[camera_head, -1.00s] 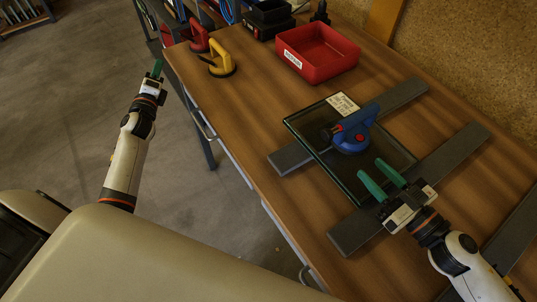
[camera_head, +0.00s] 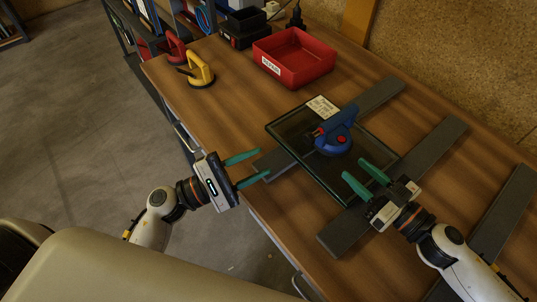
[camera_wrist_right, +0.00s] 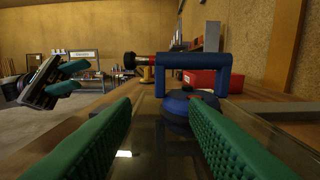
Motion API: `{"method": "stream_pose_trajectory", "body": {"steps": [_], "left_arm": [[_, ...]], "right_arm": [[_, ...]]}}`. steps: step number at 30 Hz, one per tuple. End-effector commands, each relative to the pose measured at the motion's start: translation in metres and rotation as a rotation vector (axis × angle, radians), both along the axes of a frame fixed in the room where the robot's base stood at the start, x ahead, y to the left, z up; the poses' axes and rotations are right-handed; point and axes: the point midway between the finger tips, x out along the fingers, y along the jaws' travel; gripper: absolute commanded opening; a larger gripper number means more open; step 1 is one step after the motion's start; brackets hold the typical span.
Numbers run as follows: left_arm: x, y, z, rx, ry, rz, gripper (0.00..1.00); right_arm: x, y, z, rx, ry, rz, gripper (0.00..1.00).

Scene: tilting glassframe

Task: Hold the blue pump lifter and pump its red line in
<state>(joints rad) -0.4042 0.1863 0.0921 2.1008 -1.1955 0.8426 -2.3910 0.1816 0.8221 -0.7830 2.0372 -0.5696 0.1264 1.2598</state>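The blue pump lifter (camera_head: 334,134) stands on a dark glass pane (camera_head: 296,127) that lies across grey bars on the workbench. In the right wrist view the lifter (camera_wrist_right: 193,73) shows its handle and round base, with a dark plunger knob (camera_wrist_right: 131,60) sticking out left and a little red beside it. My left gripper (camera_head: 264,164) is open and empty, left of the pane near the bench's front edge. My right gripper (camera_head: 356,172) is open and empty, just in front of the lifter, its green fingers pointing at it.
A red bin (camera_head: 294,57) stands behind the pane. A yellow lifter (camera_head: 199,71) and a red lifter (camera_head: 173,47) stand at the bench's far left. Grey bars (camera_head: 437,144) lie across the bench, and a corkboard wall (camera_head: 440,50) rises behind it.

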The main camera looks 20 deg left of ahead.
Motion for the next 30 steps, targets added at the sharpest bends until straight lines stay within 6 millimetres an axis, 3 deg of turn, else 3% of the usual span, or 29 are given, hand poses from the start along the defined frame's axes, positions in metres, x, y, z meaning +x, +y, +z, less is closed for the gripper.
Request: {"method": "stream_pose_trajectory", "body": {"steps": [8,21,30], "left_arm": [[-0.001,-0.001,0.0,0.002,-0.003,-0.002,0.36],[0.0,0.0,0.0,0.001,-0.001,-0.001,0.36],[0.0,0.0,0.0,0.0,0.0,-0.001,0.36]], "right_arm": [[0.009,0.012,0.001,0.002,-0.002,0.0,0.4],[0.053,0.079,0.001,0.0,-0.004,0.001,0.4],[0.066,0.099,0.0,-0.001,0.001,0.0,0.4]]}}
